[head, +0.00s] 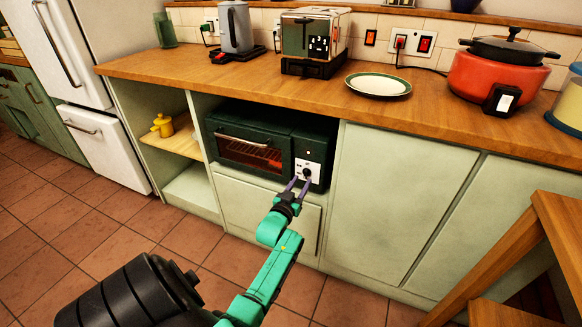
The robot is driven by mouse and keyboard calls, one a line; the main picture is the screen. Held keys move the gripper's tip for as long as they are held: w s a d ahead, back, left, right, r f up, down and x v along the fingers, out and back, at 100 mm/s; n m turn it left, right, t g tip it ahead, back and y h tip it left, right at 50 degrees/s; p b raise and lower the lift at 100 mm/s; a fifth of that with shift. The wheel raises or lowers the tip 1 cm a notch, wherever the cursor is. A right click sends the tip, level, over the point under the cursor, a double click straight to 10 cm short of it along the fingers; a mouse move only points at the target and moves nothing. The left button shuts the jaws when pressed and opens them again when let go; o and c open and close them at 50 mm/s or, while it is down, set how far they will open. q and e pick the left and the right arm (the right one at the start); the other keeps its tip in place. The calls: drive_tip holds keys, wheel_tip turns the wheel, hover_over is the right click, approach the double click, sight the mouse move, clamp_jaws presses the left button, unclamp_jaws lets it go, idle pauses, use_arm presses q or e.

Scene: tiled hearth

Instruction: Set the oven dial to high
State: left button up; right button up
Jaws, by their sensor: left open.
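A dark green oven (250,147) sits in an open bay under the wooden counter, its door closed and an orange glow showing behind the glass. On its right side is a pale control panel with a dark round dial (307,172). My left gripper (299,183) is in front of this panel, its two fingers pointing up at the dial and spread apart. The fingertips are close to the dial, at either side of its lower part; I cannot tell whether they touch it. The dial's setting is too small to read. My right gripper is not in view.
The wooden counter (200,76) above holds a kettle (236,27), a toaster (312,34), a plate (378,84) and a red cooker (495,80). Closed cabinet doors (400,190) stand right of the oven. A wooden stool or chair (560,225) is at the lower right. The tiled floor in front is partly clear.

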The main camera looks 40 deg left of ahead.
use_arm(q)
drive_tip(key=p+v, duration=0.2)
drive_tip(key=v, duration=1)
drive_tip(key=shift+s+d, duration=0.15)
drive_tip(key=shift+s, duration=0.05)
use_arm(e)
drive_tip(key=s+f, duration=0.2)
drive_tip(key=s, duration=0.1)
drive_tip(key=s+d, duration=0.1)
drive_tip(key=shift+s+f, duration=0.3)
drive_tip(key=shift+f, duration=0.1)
